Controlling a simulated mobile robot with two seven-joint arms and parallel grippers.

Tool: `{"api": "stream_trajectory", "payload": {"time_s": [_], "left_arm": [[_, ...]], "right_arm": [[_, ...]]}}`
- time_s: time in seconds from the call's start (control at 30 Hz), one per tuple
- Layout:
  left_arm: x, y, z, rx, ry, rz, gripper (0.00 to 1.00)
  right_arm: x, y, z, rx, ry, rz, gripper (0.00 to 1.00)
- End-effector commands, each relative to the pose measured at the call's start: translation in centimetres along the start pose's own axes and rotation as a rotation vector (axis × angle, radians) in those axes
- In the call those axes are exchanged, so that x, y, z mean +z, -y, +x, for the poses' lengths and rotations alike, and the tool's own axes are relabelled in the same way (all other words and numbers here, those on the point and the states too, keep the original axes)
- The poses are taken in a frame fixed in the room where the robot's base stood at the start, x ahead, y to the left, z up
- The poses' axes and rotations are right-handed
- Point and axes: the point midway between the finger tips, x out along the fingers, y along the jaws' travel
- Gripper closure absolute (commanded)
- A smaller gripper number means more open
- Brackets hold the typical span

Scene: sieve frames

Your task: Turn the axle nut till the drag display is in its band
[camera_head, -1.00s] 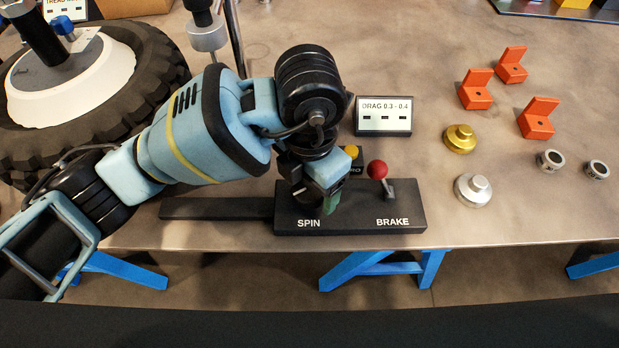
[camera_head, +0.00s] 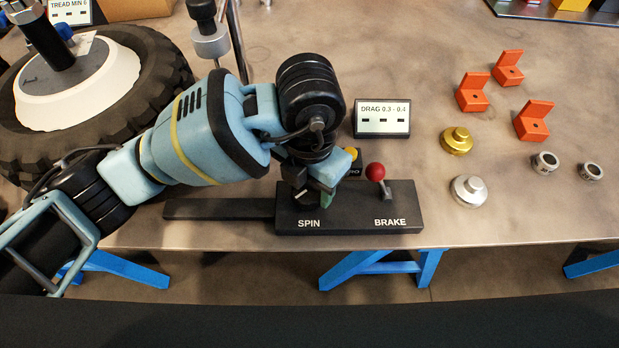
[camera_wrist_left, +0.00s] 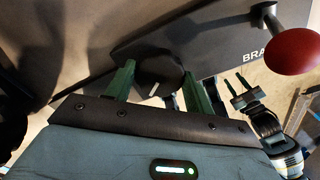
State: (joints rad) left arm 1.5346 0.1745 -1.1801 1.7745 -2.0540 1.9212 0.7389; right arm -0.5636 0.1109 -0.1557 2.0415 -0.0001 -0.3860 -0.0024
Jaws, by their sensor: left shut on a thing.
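The drag display (camera_head: 382,118) reads "DRAG 0.3 - 0.4" above a row of short dark marks; I see no number. The SPIN knob (camera_wrist_left: 160,70) is dark with a pale pointer line. My left gripper (camera_head: 318,197) reaches down over the SPIN end of the black control box (camera_head: 352,218). In the left wrist view its green fingers (camera_wrist_left: 158,84) are shut on the knob. My right gripper (camera_wrist_left: 238,86) shows small in the left wrist view, apart from the box, fingers spread and empty. I cannot make out the axle nut.
A red-knobbed BRAKE lever (camera_head: 376,173) stands right of my left gripper. The tyre (camera_head: 150,75) with its white hub (camera_head: 80,88) lies at left. Orange brackets (camera_head: 532,122), a gold cap (camera_head: 456,141), a silver cap (camera_head: 468,190) and metal rings (camera_head: 545,162) sit at right.

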Motion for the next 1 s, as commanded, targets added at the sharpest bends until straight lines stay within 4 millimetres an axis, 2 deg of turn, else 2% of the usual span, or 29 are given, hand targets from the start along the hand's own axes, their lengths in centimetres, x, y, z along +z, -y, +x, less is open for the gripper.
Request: {"api": "stream_trajectory", "payload": {"time_s": [0.37, 0.6, 0.8, 1.0], "left_arm": [[0.0, -0.2, -0.6, 0.003, 0.004, -0.349, 0.7], [0.1, -0.2, -0.7, 0.003, 0.007, -0.57, 0.7], [0.0, -0.3, -0.7, 0.004, 0.007, -0.723, 0.7], [0.1, -0.3, -0.6, 0.003, 0.008, -0.832, 0.7]], "right_arm": [[-2.3, 0.2, -2.5, 0.004, -0.026, -0.002, 0.64], [-4.6, 0.2, -3.7, 0.008, -0.062, -0.004, 0.64], [-6.6, 0.1, -4.8, 0.012, -0.093, -0.008, 0.64], [-7.3, 0.0, -5.5, 0.014, -0.103, -0.014, 0.64]]}}
